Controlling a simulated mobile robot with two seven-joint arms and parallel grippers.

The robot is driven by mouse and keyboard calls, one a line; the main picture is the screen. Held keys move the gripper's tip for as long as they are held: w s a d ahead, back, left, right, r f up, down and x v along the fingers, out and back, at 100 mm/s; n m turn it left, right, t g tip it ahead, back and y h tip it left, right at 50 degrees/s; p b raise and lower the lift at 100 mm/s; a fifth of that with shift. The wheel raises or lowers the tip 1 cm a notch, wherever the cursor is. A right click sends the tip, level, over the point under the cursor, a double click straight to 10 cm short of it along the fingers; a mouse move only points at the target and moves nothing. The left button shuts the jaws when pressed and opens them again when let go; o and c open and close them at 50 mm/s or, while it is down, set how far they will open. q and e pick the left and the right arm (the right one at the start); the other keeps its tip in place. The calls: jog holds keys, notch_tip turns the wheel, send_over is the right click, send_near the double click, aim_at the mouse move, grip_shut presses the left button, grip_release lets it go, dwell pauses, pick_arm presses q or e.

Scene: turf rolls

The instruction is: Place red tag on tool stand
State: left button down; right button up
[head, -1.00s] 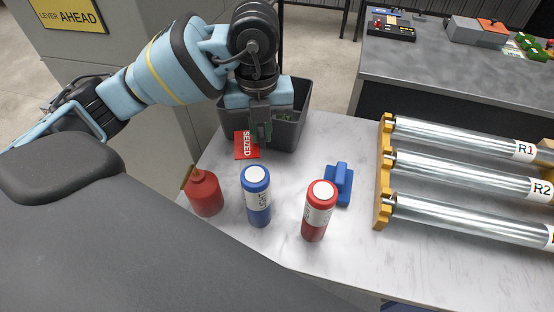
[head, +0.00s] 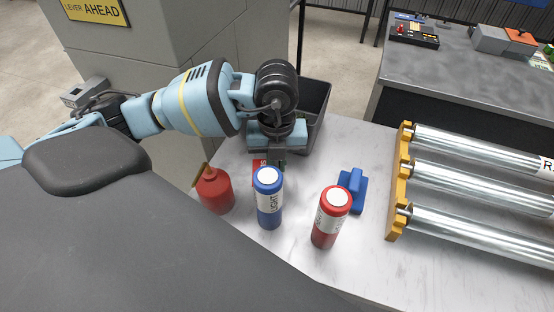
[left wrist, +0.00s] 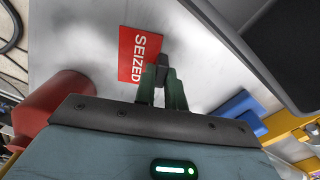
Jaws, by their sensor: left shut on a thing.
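The red tag marked SEIZED (left wrist: 138,54) is in the fingers of my left gripper (left wrist: 162,78), which is shut on its edge. In the head view the left gripper (head: 278,163) is low over the table's far left part, behind the blue canister, which partly hides the tag (head: 259,168). I cannot tell if the tag touches the tabletop. A small blue stand (head: 352,192) with an upright block on a flat base, probably the tool stand, is on the table to the gripper's right; it shows in part in the left wrist view (left wrist: 238,106). My right gripper is not in view.
A blue canister (head: 268,205), a red canister (head: 326,226) and a red bottle (head: 215,191) stand along the near side. A dark bin (head: 318,105) is behind the gripper. Metal rollers in a yellow frame (head: 400,185) lie at right. Marble tabletop between gripper and blue stand is clear.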

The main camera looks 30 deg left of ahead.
aim_at(277, 164)
pick_arm(q)
jog(key=shift+f, duration=0.15)
jog(key=c, duration=1.6)
grip_release()
jog(key=shift+o, duration=0.6)
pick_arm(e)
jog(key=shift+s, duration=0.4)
pick_arm(q)
notch_tip(277, 164, up, 12)
jog(key=p, duration=0.1)
jog(key=shift+r, duration=0.2)
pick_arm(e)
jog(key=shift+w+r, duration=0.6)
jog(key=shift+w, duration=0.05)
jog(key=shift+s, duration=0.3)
